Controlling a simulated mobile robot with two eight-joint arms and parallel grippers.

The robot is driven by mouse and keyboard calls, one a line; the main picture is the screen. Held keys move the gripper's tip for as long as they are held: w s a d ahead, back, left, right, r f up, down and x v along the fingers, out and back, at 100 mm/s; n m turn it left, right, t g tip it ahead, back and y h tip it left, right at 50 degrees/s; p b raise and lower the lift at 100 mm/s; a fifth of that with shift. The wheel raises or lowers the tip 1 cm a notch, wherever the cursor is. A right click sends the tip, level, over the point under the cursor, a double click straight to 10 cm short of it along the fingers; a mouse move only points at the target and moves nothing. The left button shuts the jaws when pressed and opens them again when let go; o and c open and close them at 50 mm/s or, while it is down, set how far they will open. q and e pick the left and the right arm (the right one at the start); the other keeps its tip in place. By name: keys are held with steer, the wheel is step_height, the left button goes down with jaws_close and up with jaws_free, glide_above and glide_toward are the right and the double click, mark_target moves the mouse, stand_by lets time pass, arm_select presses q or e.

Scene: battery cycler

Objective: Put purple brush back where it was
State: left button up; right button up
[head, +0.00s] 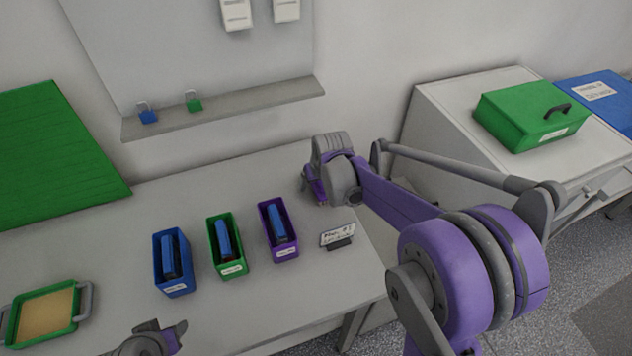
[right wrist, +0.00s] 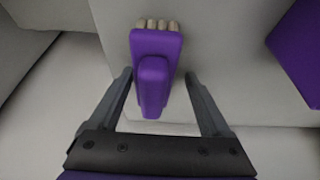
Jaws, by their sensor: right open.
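The purple brush (right wrist: 155,70), with pale bristles at its far end, is in the right wrist view between the two fingers of my right gripper (right wrist: 158,76). The fingers are open, one on each side of its handle, with a gap visible at each side. In the head view my right gripper (head: 312,186) is low over the right part of the table, and it mostly hides the brush. A purple bin (head: 286,253) with a blue item inside stands left of it. My left gripper (head: 165,335) is partly in view at the bottom edge; its jaw state is unclear.
A green bin (head: 238,268) and a blue bin (head: 176,290) stand left of the purple one. A small label stand (head: 338,236) is near the right table edge. A green-rimmed tray (head: 78,306) lies at left. A shelf (head: 230,108) with padlocks hangs behind.

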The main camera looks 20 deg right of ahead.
steer(key=p+v, duration=0.1)
steer(key=v, duration=1)
steer(key=shift+r, duration=0.15)
steer(key=shift+t, duration=0.4)
steer(key=s+a, duration=0.1)
steer(key=s, duration=0.3)
steer(key=s+a+f, duration=0.1)
steer(key=s+a, duration=0.1)
steer(key=s, duration=0.2)
steer(key=s+a, duration=0.1)
steer(key=s, duration=0.3)
steer(key=shift+s+a+f, duration=0.3)
steer(key=shift+a, duration=0.05)
steer(key=shift+n+t, duration=0.3)
steer(key=s+f, duration=0.1)
steer(key=s, duration=0.1)
steer(key=s+a+f, duration=0.1)
steer(key=s+f, duration=0.2)
steer(key=s, duration=0.2)
steer(key=shift+s+a+f, duration=0.1)
steer(key=shift+a+f, duration=0.1)
steer(key=shift+a, duration=0.2)
steer(key=shift+s, duration=0.1)
steer(key=shift+a, duration=0.1)
